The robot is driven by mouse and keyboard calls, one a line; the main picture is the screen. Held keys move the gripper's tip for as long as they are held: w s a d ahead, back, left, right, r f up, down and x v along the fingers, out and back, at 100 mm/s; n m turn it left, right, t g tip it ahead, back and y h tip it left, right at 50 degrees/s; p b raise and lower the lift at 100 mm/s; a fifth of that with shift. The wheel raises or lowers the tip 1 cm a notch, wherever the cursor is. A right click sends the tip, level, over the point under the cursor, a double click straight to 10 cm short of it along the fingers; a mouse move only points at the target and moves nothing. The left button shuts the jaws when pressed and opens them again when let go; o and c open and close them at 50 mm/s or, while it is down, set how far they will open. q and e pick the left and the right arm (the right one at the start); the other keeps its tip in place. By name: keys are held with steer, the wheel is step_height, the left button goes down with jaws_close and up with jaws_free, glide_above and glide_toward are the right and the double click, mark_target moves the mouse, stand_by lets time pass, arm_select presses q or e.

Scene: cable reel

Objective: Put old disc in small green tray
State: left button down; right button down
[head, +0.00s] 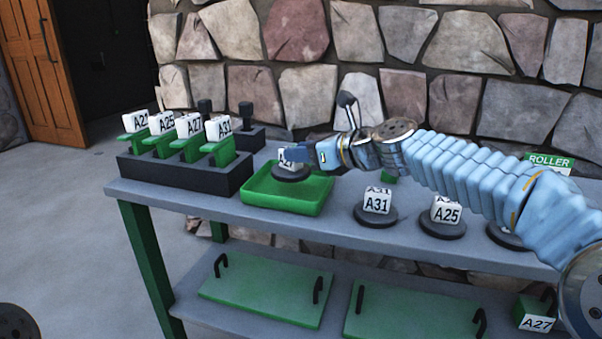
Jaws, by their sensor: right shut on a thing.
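A dark round disc (290,175) with a white label block, partly hidden and seeming to read A27, is over the left-back part of the small green tray (262,199). I cannot tell whether it touches the tray floor. My right gripper (301,156) reaches in from the right and is shut on the disc by its label block. The fingers hide part of the label. My left gripper is out of view.
A dark rack (185,175) with several labelled green holders stands left of the tray. Discs labelled A31 (376,212) and A25 (442,222) sit to its right. A lever (347,105) stands behind. Green boards (265,290) lie on the lower shelf.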

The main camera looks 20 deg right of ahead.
mark_target(301, 168)
steer(key=shift+w+f, duration=0.2)
steer(key=shift+f, duration=0.1)
steer(key=f+b, duration=0.2)
steer(key=f, duration=0.1)
steer(key=shift+w+f, duration=0.2)
steer(key=shift+f, duration=0.1)
steer(key=shift+r, duration=0.15)
steer(key=c, duration=1.3)
jaws_free()
steer(key=shift+f, duration=0.2)
steer(key=o, duration=0.5)
steer(key=shift+r, duration=0.1)
